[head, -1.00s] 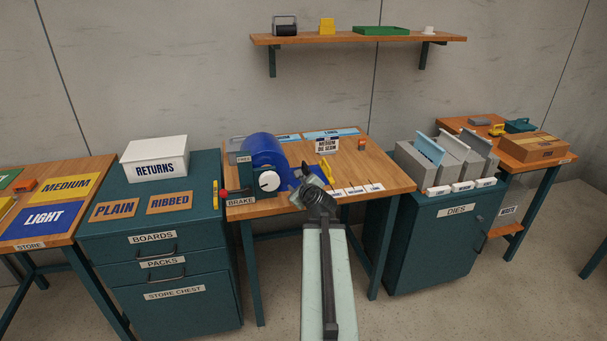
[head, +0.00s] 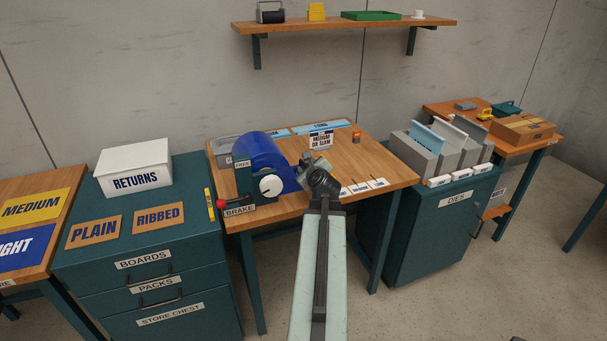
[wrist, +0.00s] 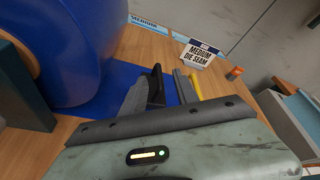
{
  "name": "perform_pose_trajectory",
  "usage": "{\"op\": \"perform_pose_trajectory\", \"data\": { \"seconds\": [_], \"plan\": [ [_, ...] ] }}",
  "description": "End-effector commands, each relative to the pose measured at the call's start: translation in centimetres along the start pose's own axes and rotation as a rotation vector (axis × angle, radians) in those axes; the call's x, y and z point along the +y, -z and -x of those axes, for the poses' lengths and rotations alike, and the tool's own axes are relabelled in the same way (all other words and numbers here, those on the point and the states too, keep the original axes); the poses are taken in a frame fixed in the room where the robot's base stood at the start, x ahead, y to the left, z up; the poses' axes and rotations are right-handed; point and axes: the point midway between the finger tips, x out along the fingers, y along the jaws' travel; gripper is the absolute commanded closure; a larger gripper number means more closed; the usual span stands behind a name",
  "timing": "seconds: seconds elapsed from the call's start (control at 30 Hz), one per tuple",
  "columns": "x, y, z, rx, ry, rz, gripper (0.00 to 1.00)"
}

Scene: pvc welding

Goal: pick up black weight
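My gripper (head: 312,162) is over the right part of the middle bench, just right of the blue drum (head: 262,160). In the wrist view my gripper (wrist: 167,80) shows two dark fingers with a narrow gap, and blue mat (wrist: 121,74) shows below. No object is clearly held between them. A yellow thing (wrist: 195,86) lies just beyond the right finger, partly hidden. I cannot pick out a black weight for certain in either view; the fingers and wrist hide part of the bench.
A "MEDIUM DIE SEAM" card (head: 321,139) and a small orange block (head: 356,136) stand behind my gripper. The dies cabinet (head: 440,215) with grey dies is to the right. The store chest (head: 150,260) with a white returns box (head: 134,165) is to the left.

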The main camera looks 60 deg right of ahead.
Motion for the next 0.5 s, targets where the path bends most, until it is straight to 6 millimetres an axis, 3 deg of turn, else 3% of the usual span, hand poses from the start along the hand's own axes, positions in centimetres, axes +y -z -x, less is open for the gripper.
{"op": "perform_pose_trajectory", "data": {
  "seconds": [0.17,0.4,0.5],
  "plan": [
    [0.1,0.4,-0.9,0.000,0.001,0.000,0.64],
    [0.4,1.0,-5.0,0.000,0.001,0.000,0.64],
    [0.3,0.9,-5.5,0.001,0.002,0.001,0.64]
  ]
}}
